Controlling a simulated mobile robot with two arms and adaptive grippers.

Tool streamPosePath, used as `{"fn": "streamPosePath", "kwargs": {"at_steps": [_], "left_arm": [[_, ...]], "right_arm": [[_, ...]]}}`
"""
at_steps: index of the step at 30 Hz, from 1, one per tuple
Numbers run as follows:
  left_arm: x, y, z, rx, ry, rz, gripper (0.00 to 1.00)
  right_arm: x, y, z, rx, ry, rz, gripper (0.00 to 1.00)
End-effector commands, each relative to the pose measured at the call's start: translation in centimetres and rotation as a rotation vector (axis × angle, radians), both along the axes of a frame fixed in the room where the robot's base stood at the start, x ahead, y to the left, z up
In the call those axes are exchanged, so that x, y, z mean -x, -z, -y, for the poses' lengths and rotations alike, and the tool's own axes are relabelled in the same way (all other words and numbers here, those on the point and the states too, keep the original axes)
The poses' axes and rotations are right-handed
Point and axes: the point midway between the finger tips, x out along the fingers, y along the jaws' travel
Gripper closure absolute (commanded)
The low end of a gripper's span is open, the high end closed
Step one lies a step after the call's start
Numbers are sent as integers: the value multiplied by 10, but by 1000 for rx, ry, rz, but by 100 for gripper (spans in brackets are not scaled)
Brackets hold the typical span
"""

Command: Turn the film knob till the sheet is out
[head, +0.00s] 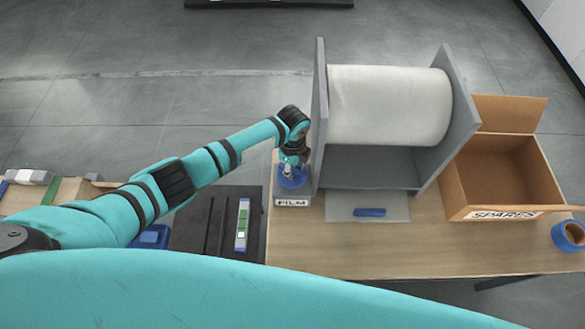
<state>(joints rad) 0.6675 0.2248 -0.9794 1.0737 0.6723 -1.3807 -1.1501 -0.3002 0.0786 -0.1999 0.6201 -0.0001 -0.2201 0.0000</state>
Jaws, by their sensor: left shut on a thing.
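The film knob (293,181) is blue and sits on a grey block marked FILM, left of the film stand. My left gripper (290,172) comes down from above and is shut on the knob, hiding part of it. The white film roll (390,105) lies between two grey side plates of the stand. A grey plate (340,207) with a small blue bar (369,212) lies in front of the stand. I cannot make out a separate sheet hanging from the roll. My right gripper is not in view.
An open cardboard box (505,172) labelled SPARES stands right of the stand, with a blue-and-brown tape roll (569,236) near it.

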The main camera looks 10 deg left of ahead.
Motion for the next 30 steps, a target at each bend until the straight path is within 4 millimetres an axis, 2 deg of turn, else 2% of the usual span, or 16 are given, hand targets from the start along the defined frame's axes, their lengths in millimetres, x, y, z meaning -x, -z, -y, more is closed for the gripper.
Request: {"fn": "streamPosePath", "kwargs": {"at_steps": [18,30], "left_arm": [[0,0,0,1,578,3,100],[0,0,0,1,839,2,100]], "right_arm": [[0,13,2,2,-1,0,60],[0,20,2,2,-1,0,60]]}}
